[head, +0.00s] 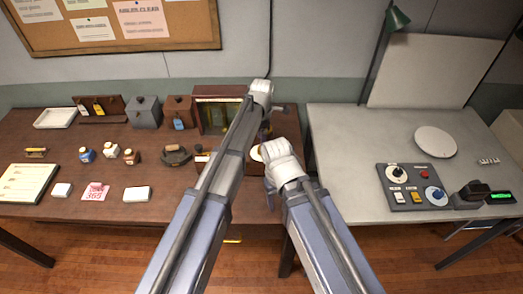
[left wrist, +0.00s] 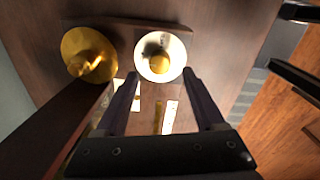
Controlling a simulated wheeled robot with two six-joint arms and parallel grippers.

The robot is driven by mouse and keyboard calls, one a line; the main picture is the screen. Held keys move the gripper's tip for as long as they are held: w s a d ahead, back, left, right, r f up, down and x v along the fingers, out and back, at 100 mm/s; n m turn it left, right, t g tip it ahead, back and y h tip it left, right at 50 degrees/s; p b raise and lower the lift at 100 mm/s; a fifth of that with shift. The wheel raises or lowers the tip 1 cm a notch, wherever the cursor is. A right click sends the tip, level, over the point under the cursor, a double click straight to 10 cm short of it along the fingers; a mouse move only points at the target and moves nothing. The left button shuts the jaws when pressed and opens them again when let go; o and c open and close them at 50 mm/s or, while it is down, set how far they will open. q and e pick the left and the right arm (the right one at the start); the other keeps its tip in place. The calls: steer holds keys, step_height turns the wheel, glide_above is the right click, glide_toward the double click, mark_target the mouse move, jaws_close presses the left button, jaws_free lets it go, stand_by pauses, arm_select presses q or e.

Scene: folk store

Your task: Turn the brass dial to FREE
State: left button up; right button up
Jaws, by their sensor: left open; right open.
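In the left wrist view a round white-faced dial with a brass knob (left wrist: 160,62) sits on a dark wooden board. To its left is a brass disc with a raised brass handle (left wrist: 90,58). I cannot read markings on either, so I cannot tell where FREE is. My left gripper (left wrist: 160,80) is open, its fingertips just below and to either side of the white-faced dial; contact cannot be told. In the head view my arms hide most of this spot; a sliver of white dial face (head: 257,153) shows. My right gripper (head: 269,190) is open, low near the table's front edge.
A glass-fronted wooden case (head: 219,93) stands at the back of the brown table. A flat iron (head: 175,155), bottles and boxes stand left of my arms. The grey table (head: 350,150) on the right holds a control panel (head: 413,187) and a round white plate (head: 435,141).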

arm_select(q)
step_height(320, 180, down, 5)
steer(key=b, duration=0.3)
steer(key=shift+w+r+b, duration=0.1)
steer(key=shift+r+b, duration=0.1)
steer(key=shift+b, duration=0.1)
jaws_close()
